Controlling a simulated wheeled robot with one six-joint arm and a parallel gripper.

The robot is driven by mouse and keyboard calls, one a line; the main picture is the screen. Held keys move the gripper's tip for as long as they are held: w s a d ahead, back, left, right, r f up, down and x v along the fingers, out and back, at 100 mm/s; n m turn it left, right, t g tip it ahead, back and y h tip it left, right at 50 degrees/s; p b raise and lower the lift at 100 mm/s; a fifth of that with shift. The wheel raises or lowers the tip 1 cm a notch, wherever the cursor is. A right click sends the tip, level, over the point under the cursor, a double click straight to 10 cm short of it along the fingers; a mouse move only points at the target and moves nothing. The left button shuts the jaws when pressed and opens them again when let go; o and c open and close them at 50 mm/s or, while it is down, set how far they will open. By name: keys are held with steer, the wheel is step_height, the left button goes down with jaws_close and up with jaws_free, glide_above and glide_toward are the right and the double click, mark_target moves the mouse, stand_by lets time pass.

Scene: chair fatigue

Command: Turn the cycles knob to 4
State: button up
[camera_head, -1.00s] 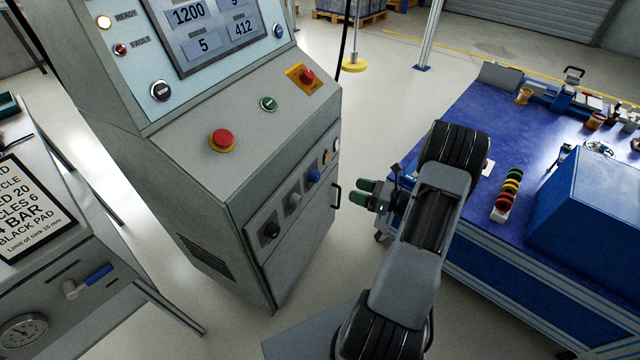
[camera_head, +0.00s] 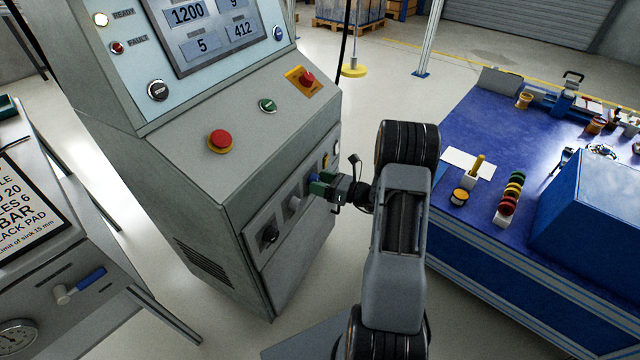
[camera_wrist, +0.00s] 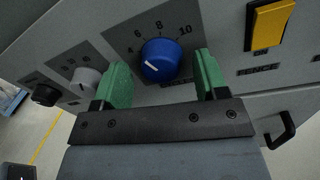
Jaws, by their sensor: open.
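The blue cycles knob (camera_wrist: 161,61) sits on the cabinet's front panel, with a scale of 4, 6, 8 and 10 around its upper side. Its white pointer mark lies on the left part of its face, aimed left and slightly up, near the 4 side. My gripper (camera_wrist: 160,75) is open, with one green finger on each side of the knob in the wrist view. I cannot tell whether the fingers touch it. In the head view my gripper (camera_head: 323,187) is at the panel and mostly hides the blue knob.
A grey knob (camera_wrist: 86,79) and a black knob (camera_wrist: 45,95) are left of the blue knob. A yellow switch (camera_wrist: 269,24) and a black handle (camera_wrist: 282,131) are to the right. A blue-topped workbench (camera_head: 470,130) stands right of my arm.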

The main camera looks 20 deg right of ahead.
steer(key=c, duration=0.9)
steer(key=shift+a, duration=0.2)
steer(key=shift+c, duration=0.2)
steer(key=shift+s+d+n+h+b, duration=0.1)
steer(key=shift+n+h+b, duration=0.2)
steer(key=shift+n+b, duration=2.65)
steer(key=shift+n+p, duration=0.8)
steer(key=shift+n, duration=0.25)
